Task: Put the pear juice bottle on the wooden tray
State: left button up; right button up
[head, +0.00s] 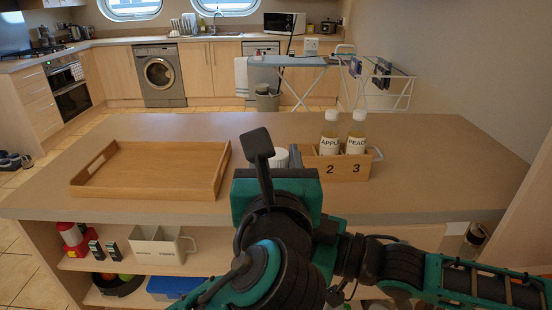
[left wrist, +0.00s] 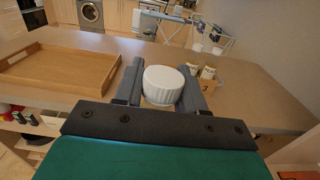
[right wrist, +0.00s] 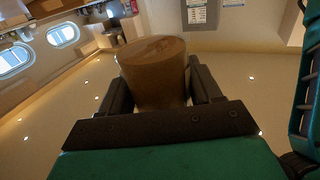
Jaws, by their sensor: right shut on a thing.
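The wooden tray (head: 88,186) lies empty on the counter at the left in the head view. Right of my left gripper (head: 277,150), two bottles stand in a wooden crate (head: 344,171) marked 2 and 3: an apple bottle (head: 329,133) and a peach bottle (head: 356,134). The crate's left end is hidden behind my gripper. In the left wrist view, my left gripper's open fingers flank a white ribbed round thing (left wrist: 163,84). No pear label is readable. In the right wrist view, my right gripper (right wrist: 160,90) is shut on a brown cylindrical thing (right wrist: 154,70), whose identity I cannot tell.
The counter (head: 440,150) is clear to the right of the crate and between tray and front edge. A shelf below holds a white container (head: 160,248) and other items. A drying rack (head: 388,85) and an ironing board (head: 293,61) stand behind.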

pick_arm(q)
grip_shut()
pick_arm(e)
jog(key=shift+r, duration=0.1)
pick_arm(q)
jog(key=shift+r, duration=0.1)
pick_arm(e)
jog(key=o, duration=1.5)
jog(key=shift+v, duration=3.85)
notch_tip(320, 180, down, 10)
jog(key=w+a+m+t+h, duration=0.1)
jog(key=a+m+t+h, duration=0.2)
jog(key=m+t+h, duration=0.2)
jog(key=s+d+f+m+h, duration=0.1)
jog(key=s+d+f+h, duration=0.2)
jog(key=f, duration=0.3)
jog(key=s+d+f+m+g+h, duration=0.1)
jog(key=s+d+f+m+h, duration=0.1)
jog(key=d+f, duration=0.3)
jog(key=s+d+f+m+g+h, duration=0.1)
jog(key=s+d+f+m+h, duration=0.1)
jog(key=s+d+f+h, duration=0.2)
notch_tip(320, 180, down, 3)
jog(key=shift+r, duration=0.15)
